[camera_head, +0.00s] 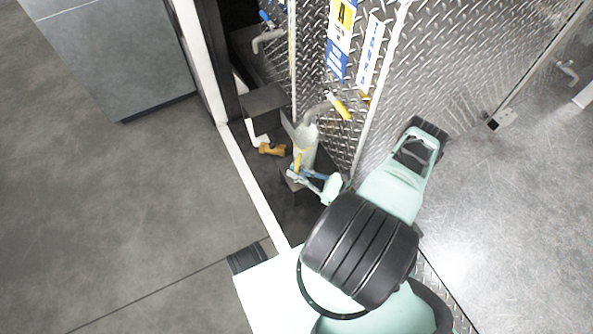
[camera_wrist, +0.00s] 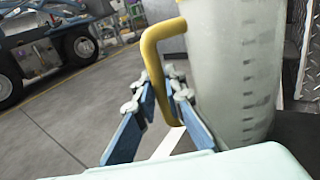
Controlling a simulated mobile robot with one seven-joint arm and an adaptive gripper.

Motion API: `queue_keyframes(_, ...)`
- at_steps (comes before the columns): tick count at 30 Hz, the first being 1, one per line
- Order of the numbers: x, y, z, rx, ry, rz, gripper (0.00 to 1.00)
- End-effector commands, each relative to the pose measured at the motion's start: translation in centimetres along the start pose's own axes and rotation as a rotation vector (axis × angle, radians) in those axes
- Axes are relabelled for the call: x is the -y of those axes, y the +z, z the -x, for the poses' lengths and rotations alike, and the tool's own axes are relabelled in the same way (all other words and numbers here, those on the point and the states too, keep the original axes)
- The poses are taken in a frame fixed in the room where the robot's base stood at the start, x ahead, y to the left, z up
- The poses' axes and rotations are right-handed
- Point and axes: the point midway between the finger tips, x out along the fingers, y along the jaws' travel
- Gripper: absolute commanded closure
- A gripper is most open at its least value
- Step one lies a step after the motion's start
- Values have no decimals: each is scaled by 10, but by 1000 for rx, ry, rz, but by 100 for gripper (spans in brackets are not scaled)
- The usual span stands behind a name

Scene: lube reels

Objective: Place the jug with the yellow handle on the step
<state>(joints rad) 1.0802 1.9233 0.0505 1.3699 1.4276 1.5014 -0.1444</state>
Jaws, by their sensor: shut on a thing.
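The pale translucent jug (camera_head: 306,148) with a yellow handle (camera_head: 298,163) stands upright in the head view, close to the metal-plate wall. In the wrist view the jug (camera_wrist: 232,70) fills the upper right, with measuring marks down its side. My gripper (camera_head: 310,178) is at the handle side of the jug. In the wrist view its blue fingers (camera_wrist: 160,108) are shut on the lower part of the yellow handle (camera_wrist: 152,55). The jug's base is partly hidden, so I cannot tell whether it touches the surface below. I cannot clearly identify the step.
A tap with a yellow lever (camera_head: 340,106) is on the wall just above the jug; another has a blue lever (camera_head: 265,17). An orange-brown item (camera_head: 272,149) lies left of the jug, near a dark grey block (camera_head: 266,99). Open floor (camera_head: 110,210) lies left.

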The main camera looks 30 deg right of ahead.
Motion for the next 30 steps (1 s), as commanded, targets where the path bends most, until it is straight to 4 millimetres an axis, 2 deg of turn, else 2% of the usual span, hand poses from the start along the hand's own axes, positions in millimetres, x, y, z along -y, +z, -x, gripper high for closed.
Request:
queue_keyframes(1,-2,-6,1,0,-2,0,100)
queue_keyframes(13,-2,-9,2,1,-3,1,100)
queue_keyframes(14,-2,-9,2,0,-3,1,87)
queue_keyframes(18,-2,-9,2,0,-3,1,72)
queue_keyframes(30,-2,-6,2,0,-2,2,72)
